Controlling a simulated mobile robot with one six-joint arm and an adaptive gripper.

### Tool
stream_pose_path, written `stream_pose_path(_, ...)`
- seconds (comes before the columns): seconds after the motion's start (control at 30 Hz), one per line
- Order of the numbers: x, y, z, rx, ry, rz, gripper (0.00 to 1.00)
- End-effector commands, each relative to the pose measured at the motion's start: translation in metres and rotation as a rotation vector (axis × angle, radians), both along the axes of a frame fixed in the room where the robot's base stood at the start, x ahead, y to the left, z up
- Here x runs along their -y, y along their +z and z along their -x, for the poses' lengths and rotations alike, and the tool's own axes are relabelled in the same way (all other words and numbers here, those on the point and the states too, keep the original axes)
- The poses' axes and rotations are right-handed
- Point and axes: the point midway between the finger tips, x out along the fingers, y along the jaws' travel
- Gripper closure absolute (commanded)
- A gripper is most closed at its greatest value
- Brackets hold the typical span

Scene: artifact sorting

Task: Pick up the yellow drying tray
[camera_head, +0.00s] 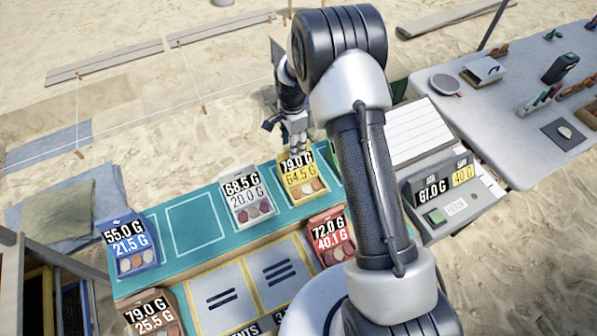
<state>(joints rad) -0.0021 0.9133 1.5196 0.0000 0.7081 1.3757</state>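The yellow drying tray (304,190) stands on the teal mat, in the upper middle of the view. It carries a label reading 79.0 G and 64.5 G and holds small round pieces. My gripper (288,147) is just behind and above the tray's top left edge. I cannot tell whether it touches the tray. Its fingertips are small and partly hidden, so their opening is unclear. My arm covers the area right of the tray.
A white tray (248,202), a blue tray (132,246) and a red tray (331,238) are on or beside the mat (172,268). A brown tray (154,316) is at lower left. A scale (454,204) stands right of my arm, near a grey table (505,110).

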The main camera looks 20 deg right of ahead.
Motion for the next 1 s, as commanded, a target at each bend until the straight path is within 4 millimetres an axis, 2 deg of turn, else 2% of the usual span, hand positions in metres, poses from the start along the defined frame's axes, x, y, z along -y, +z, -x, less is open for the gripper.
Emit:
stream_pose_path(0.03, 0.002, -0.011, 0.000, -0.003, -0.001, 0.000, 0.61)
stream_pose_path(0.13, 0.001, -0.024, 0.000, -0.002, 0.000, -0.001, 0.61)
stream_pose_path(0.4, 0.001, -0.027, 0.000, 0.000, 0.000, 0.000, 0.61)
stream_pose_path(1.0, 0.001, -0.027, 0.000, 0.000, 0.000, -0.001, 1.00)
